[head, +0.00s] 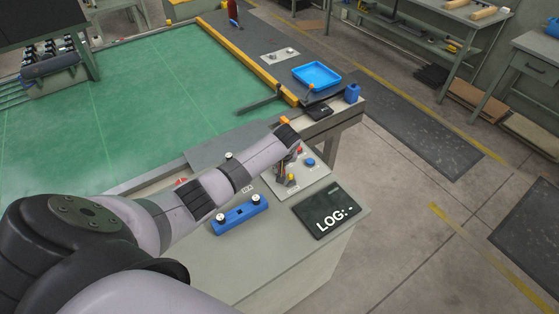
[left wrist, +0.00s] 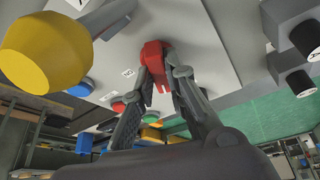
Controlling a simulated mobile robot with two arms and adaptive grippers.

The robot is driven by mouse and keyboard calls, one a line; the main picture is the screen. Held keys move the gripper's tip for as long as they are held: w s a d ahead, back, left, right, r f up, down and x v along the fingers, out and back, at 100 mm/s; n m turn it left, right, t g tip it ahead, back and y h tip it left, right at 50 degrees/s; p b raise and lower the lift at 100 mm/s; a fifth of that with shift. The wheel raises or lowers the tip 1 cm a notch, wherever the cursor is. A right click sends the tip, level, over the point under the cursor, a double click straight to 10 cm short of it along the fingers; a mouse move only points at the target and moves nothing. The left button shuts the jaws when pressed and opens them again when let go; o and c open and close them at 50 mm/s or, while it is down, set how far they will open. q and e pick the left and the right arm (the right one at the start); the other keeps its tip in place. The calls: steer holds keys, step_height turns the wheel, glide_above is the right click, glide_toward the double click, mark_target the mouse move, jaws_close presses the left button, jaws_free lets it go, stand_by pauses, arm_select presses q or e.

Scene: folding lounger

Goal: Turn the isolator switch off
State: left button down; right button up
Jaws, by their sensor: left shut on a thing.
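The red isolator switch handle (left wrist: 154,58) stands out from a pale panel in the left wrist view. My left gripper (left wrist: 161,78) has its two fingers on either side of the handle and is shut on it. In the head view my left gripper (head: 291,160) is over the control panel (head: 316,178), partly hidden by my arm, and the handle cannot be made out clearly there. My right gripper is in neither view.
A yellow knob (left wrist: 42,52) is close beside the gripper. A blue button (head: 310,162) and a red button (head: 299,149) are on the panel. A blue block with black knobs (head: 240,215) and a LOG tablet (head: 328,210) lie nearby. A blue tray (head: 316,75) is farther back.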

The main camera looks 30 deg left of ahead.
arm_select(q)
steer(key=n, duration=0.2)
steer(key=shift+w+d+n+g+y, duration=0.1)
steer(key=shift+n+g+y, duration=0.2)
steer(key=shift+g, duration=0.1)
steer(key=shift+n+g+y, duration=0.3)
steer(key=shift+n, duration=0.8)
steer(key=c, duration=1.6)
jaws_free()
steer(key=v, duration=1.2)
